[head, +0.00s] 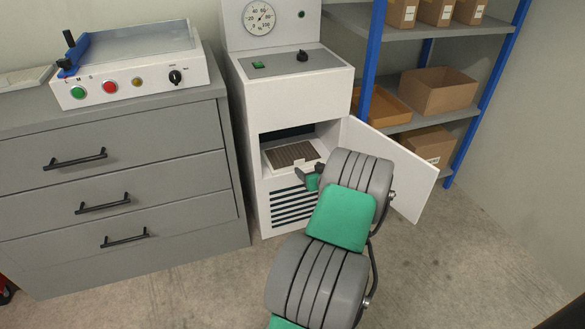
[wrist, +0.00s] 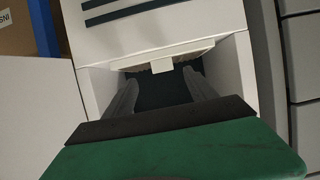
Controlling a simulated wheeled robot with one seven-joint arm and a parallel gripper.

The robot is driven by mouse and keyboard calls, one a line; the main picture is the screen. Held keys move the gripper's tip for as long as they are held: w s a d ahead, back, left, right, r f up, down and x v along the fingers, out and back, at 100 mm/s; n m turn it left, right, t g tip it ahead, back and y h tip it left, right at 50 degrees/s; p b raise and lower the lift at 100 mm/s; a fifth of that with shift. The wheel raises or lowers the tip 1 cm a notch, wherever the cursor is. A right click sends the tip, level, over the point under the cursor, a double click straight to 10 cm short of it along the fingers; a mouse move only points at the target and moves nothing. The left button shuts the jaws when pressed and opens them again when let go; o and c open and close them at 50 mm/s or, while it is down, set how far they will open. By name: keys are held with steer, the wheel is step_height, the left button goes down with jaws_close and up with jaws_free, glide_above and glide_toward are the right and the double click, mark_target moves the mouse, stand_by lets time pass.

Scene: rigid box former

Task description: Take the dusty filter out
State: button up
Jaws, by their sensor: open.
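The filter (head: 291,154) has a brown-grey pleated face in a white frame. It lies in the open compartment of the white machine (head: 290,97), with its front edge at the opening. In the wrist view the filter's pale front edge and small white tab (wrist: 162,66) show between my fingers. My gripper (head: 311,176) is in front of the compartment, close to the filter's front edge. The wrist view shows its two dark fingers (wrist: 163,88) apart, with nothing held between them. I cannot tell whether a finger touches the tab. My arm hides part of the compartment's right side.
The machine's white door (head: 400,175) stands open to the right, close beside my arm. Dark vent slots (head: 291,205) lie below the compartment. A grey drawer cabinet (head: 120,180) stands left, and a blue-posted shelf (head: 420,125) with boxes stands right. Floor is clear at front right.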

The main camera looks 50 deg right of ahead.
mark_target(300, 162)
steer(key=b+x, duration=0.1)
steer(key=x, duration=0.2)
steer(key=b+x, duration=0.1)
steer(key=x, duration=0.2)
steer(key=shift+a+f+b, duration=0.1)
steer(key=shift+a+b, duration=0.15)
steer(key=shift+b, duration=0.05)
steer(key=shift+w+d, duration=0.25)
steer(key=shift+w, duration=0.2)
steer(key=shift+c, duration=0.4)
jaws_close()
